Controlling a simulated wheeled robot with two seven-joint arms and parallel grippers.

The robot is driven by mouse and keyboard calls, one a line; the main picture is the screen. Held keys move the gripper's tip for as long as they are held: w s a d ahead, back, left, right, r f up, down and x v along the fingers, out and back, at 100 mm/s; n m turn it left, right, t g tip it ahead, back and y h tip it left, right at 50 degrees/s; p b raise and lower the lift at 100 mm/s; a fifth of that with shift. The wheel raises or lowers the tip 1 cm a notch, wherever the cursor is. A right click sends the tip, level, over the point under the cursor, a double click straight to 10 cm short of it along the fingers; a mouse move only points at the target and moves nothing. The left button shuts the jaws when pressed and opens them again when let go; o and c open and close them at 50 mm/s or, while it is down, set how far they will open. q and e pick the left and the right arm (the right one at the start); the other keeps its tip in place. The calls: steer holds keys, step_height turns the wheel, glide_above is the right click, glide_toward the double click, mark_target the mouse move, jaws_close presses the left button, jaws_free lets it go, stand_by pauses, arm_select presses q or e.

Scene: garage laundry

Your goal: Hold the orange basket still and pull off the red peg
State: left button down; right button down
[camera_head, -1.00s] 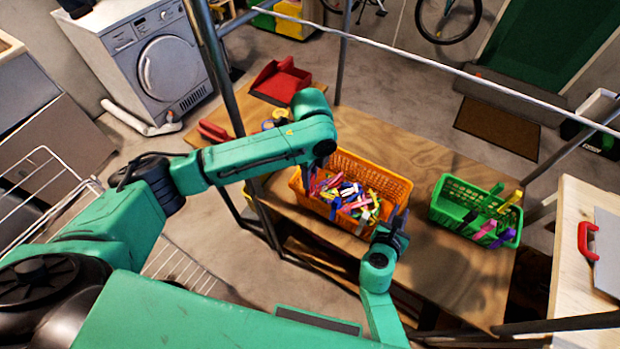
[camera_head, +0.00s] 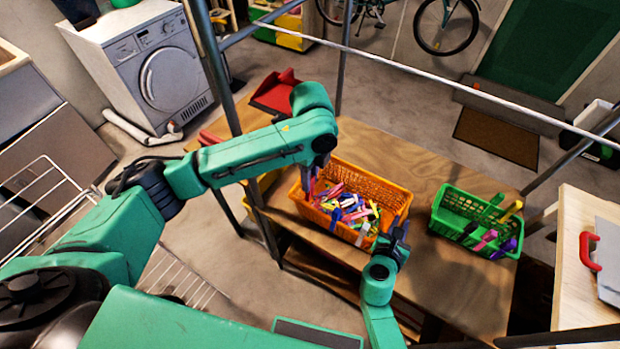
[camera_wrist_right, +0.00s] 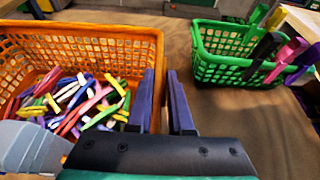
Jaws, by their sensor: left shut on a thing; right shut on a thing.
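The orange basket (camera_head: 385,187) stands on the wooden table, full of mixed coloured pegs (camera_head: 350,212). It also shows in the right wrist view (camera_wrist_right: 90,32). My left gripper (camera_head: 310,187) points down at the basket's left end, and its forearm crosses above the table. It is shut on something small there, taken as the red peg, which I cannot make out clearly. My right gripper (camera_head: 400,228) is at the basket's right end near the front corner. In the right wrist view its fingers (camera_wrist_right: 164,105) straddle the right rim, one inside and one outside.
A green basket (camera_head: 452,205) with several pegs on its rim stands to the right on the table (camera_head: 465,285). A red dustpan (camera_head: 275,92) lies at the table's far left. Metal posts (camera_head: 222,90) and a white line frame the table.

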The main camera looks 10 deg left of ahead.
steer(key=c, duration=0.7)
jaws_free()
steer(key=shift+c, duration=0.2)
steer(key=v, duration=1.2)
steer(key=shift+f, duration=0.1)
